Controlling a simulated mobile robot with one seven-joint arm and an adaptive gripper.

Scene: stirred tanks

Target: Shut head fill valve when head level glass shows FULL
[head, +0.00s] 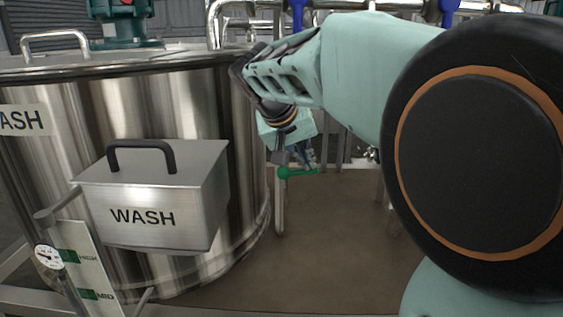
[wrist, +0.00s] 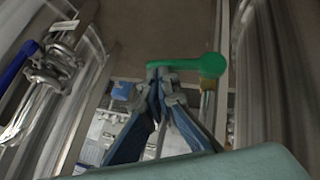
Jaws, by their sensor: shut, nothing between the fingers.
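A green lever handle (head: 298,172) sits on a valve just right of the big steel tank. It also shows in the wrist view (wrist: 200,66), lying roughly crosswise with its round end to the right. I see no label on it, so I cannot tell whether it is the head fill valve. My gripper (head: 297,162) is shut and empty. In the wrist view its fingertips (wrist: 160,72) meet at the left part of the green lever; I cannot tell if they touch it. No head level glass can be made out in either view.
The steel tank (head: 190,100) marked WASH fills the left, with a WASH box (head: 160,195) jutting out. A panel (head: 85,262) with green HIGH and MID marks and a round gauge (head: 47,257) stands lower left. Blue handles (head: 297,15) hang at the top. Brown floor lies below.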

